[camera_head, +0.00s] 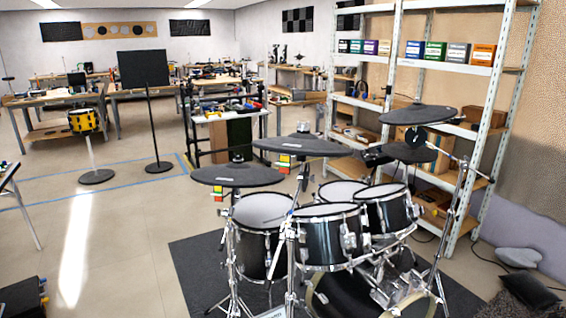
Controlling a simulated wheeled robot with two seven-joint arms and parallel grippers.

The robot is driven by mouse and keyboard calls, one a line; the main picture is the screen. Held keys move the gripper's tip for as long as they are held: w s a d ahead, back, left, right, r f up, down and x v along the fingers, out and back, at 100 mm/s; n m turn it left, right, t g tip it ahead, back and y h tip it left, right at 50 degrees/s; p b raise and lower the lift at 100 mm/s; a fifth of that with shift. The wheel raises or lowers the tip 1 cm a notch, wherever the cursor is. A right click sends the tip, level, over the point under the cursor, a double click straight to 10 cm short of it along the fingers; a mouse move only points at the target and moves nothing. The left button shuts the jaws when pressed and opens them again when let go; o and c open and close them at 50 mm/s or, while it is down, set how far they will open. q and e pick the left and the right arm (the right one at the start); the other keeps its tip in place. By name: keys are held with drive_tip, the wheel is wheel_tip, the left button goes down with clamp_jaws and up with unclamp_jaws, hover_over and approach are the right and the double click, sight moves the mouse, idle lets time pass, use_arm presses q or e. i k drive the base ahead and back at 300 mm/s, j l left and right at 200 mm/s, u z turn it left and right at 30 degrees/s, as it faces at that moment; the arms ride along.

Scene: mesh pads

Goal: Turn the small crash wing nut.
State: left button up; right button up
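Another dark round pad (405,152) sits below the right one. Small fittings show on top at the centres of the left and middle pads; they are too small to tell a wing nut's shape or how it is turned. I cannot tell which pad is the small crash. Neither of my grippers is in view.
Several drums, such as the left drum (262,211), and chrome stands crowd below the pads on a dark mat (200,275). A metal shelf (480,130) stands close behind on the right. Open floor (110,240) lies left of the mat. A black music stand (145,70) stands farther back.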

sight(302, 129)
drive_tip(key=i+j+z, duration=0.1)
drive_tip(key=i+j, duration=0.15)
drive_tip(key=i+j+z, duration=0.1)
drive_tip(key=j, duration=0.25)
drive_tip(key=i+j+z, duration=0.1)
drive_tip(key=i+j, duration=0.2)
drive_tip(key=i+j+z, duration=0.1)
drive_tip(key=j, duration=0.3)
drive_tip(key=i+j+z, duration=0.1)
drive_tip(key=i+j, duration=0.15)
drive_tip(key=j, duration=0.1)
